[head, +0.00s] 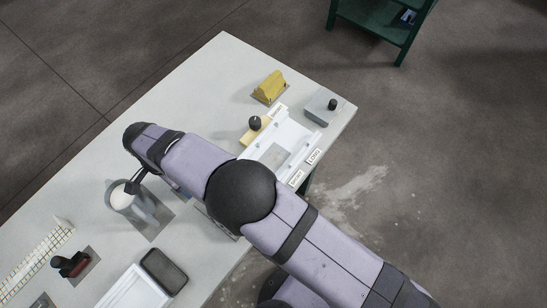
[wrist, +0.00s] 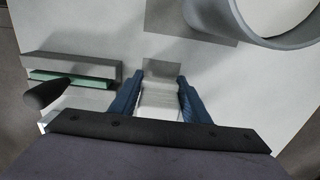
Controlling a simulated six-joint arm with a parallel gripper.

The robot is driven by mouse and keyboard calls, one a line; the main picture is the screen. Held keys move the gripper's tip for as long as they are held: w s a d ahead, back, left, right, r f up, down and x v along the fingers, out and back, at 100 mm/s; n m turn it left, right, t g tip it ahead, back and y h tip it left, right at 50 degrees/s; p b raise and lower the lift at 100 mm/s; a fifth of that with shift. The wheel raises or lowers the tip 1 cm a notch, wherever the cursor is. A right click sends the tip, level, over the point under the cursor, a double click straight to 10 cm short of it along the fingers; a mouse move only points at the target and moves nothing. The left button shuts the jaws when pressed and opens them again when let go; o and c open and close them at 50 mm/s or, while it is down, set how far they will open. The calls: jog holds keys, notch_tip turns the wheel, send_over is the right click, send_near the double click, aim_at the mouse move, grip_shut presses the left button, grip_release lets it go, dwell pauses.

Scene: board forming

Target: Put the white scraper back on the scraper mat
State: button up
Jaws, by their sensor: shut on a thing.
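In the wrist view, my gripper (wrist: 160,84) has its two blue fingers around the pale white scraper (wrist: 160,101), which fills the space between them. A small grey mat (wrist: 162,67), which looks like the scraper mat, lies on the white table just beyond the fingertips. The scraper's far edge overlaps the near part of this mat in the picture. I cannot tell whether the scraper touches the mat or hovers above it.
A round pot (head: 121,198) stands on a larger grey mat (head: 154,226) close to my gripper; its rim shows at upper right in the wrist view. A grey and teal block (wrist: 72,75) lies left of the fingers. A white tray (head: 280,140) and yellow block (head: 269,86) stand farther right.

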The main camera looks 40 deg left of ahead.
jog(key=shift+f+b, duration=0.3)
jog(key=shift+f, duration=0.15)
dwell(0.5)
jog(key=o, duration=1.5)
notch_tip(320, 180, up, 7)
jog(key=b, duration=0.2)
jog(key=shift+f+b, duration=0.1)
jog(key=shift+b, duration=0.3)
jog(key=shift+r, duration=0.25)
